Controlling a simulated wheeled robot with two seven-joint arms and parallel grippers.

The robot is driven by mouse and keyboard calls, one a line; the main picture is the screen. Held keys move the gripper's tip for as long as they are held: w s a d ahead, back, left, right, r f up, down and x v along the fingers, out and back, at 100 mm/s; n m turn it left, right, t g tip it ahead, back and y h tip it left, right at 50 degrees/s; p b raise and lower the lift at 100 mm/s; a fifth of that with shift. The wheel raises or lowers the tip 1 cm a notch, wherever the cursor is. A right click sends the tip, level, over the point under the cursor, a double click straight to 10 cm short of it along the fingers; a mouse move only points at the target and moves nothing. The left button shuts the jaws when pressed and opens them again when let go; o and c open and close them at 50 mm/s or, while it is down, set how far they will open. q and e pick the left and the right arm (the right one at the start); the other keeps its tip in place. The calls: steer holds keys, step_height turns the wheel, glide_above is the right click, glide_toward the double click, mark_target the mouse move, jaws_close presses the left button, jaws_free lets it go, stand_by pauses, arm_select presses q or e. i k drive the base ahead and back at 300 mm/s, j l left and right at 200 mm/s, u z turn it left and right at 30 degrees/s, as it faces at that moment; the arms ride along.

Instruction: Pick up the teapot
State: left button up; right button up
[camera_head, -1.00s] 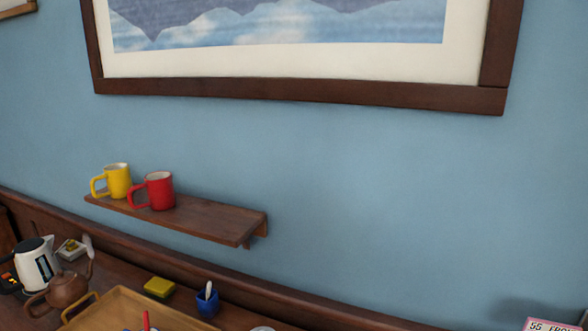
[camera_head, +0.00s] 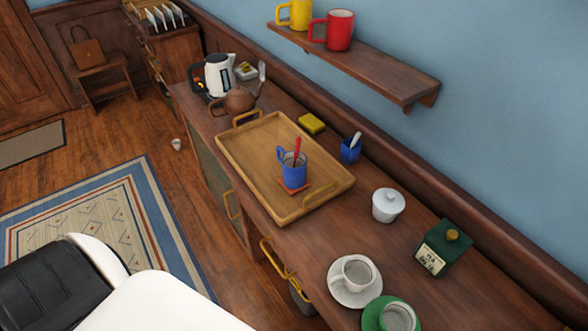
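The brown teapot (camera_head: 238,101) stands upright on the wooden sideboard (camera_head: 388,246), in the upper left part of the view. Neither of my grippers shows in the view. Only white and black parts of my own body show at the lower left.
The tray holds a blue mug (camera_head: 293,175) with a red item in it. A yellow sponge (camera_head: 312,123), blue cup (camera_head: 350,150), white lidded bowl (camera_head: 388,205), green tin (camera_head: 444,248) and white cup (camera_head: 354,273) stand on the sideboard. A shelf (camera_head: 375,70) overhangs. Floor lies left.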

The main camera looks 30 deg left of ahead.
mark_target(239, 100)
steer(key=i+j, duration=0.1)
steer(key=j, duration=0.3)
steer(key=i+j, duration=0.1)
steer(key=j, duration=0.7)
steer(key=i+j, duration=0.15)
steer(key=j, duration=0.25)
